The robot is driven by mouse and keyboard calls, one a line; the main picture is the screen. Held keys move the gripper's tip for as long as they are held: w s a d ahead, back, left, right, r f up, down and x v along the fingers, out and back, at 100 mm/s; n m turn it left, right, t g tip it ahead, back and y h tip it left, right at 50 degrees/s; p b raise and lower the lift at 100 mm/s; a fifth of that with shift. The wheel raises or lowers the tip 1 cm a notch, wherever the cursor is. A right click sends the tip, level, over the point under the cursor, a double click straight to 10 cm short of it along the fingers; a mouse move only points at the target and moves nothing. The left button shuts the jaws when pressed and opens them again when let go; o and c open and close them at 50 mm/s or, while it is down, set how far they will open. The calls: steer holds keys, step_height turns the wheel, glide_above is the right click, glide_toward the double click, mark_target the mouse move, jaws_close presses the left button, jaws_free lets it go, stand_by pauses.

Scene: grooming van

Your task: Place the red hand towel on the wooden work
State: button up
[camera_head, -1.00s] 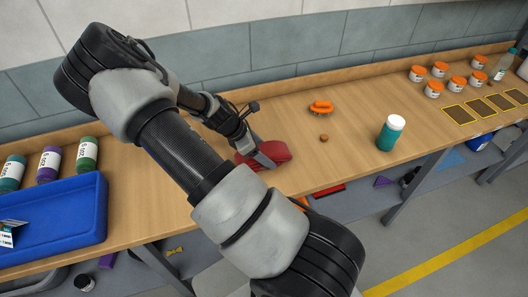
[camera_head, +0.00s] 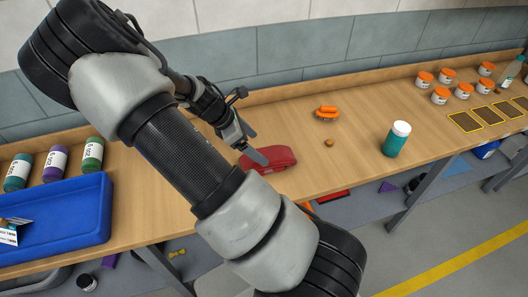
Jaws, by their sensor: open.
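The red hand towel (camera_head: 278,158) lies folded on the wooden work surface (camera_head: 345,178), near its front edge in the middle of the view. My gripper (camera_head: 255,148) is open and just above and behind the towel's left end. One finger overlaps the towel in the picture; I cannot tell whether it touches. My arm crosses the left half of the view and hides part of the bench.
A blue tray (camera_head: 98,228) and several bottles (camera_head: 55,162) are at the left. An orange brush (camera_head: 327,113), a small brown ball (camera_head: 329,142) and a teal bottle (camera_head: 396,139) stand right of the towel. Several orange-lidded jars (camera_head: 440,96) are at the far right.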

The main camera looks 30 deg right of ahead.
steer(key=v, duration=0.3)
steer(key=shift+a+r, duration=0.1)
steer(key=shift+r, duration=0.05)
steer(key=shift+s+a+r, duration=0.1)
steer(key=shift+a+r, duration=0.15)
steer(key=s+a+r+m+t+y, duration=0.2)
steer(key=s+a+r+m, duration=0.2)
steer(key=r, duration=0.4)
steer(key=s+a+r+m+t+y, duration=0.2)
steer(key=s+a+r+m+t, duration=0.1)
steer(key=s+a+r+m, duration=0.2)
steer(key=s+a+r+m+t+y, duration=0.2)
steer(key=s+a+r+m, duration=0.3)
steer(key=s+r, duration=0.3)
step_height(320, 180, up, 3)
steer(key=shift+s+r+m, duration=0.25)
steer(key=shift+s+m, duration=0.1)
steer(key=shift+m, duration=0.15)
